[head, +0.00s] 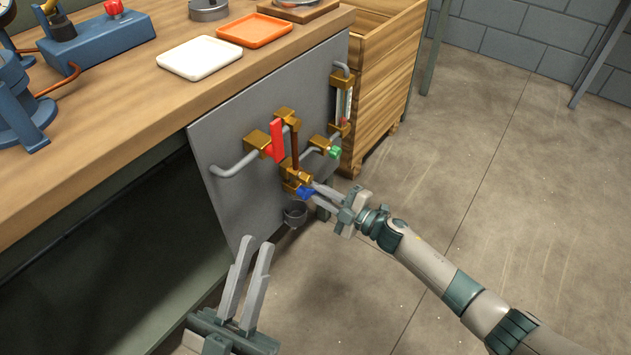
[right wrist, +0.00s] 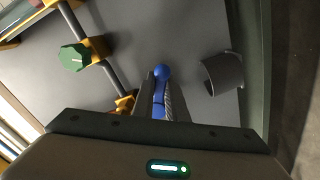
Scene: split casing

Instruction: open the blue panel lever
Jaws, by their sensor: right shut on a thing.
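The blue lever (head: 304,193) sits low on the grey vertical panel (head: 226,128), just below a brass fitting (head: 297,173). My right gripper (head: 314,193) reaches in from the right and is shut on the blue lever. In the right wrist view the blue lever (right wrist: 160,92) shows between the two fingers, with its rounded tip beyond them. The fingers hide part of the lever. My left gripper (head: 255,250) is open and empty, in front of the panel's lower edge and apart from it.
A red lever (head: 277,141) and a green knob (head: 335,152) are on the same pipework. A dark grey cup (head: 295,213) is on the panel beside the blue lever. A wooden crate (head: 385,85) stands right of the panel. Trays (head: 199,58) lie on the bench. The floor at right is clear.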

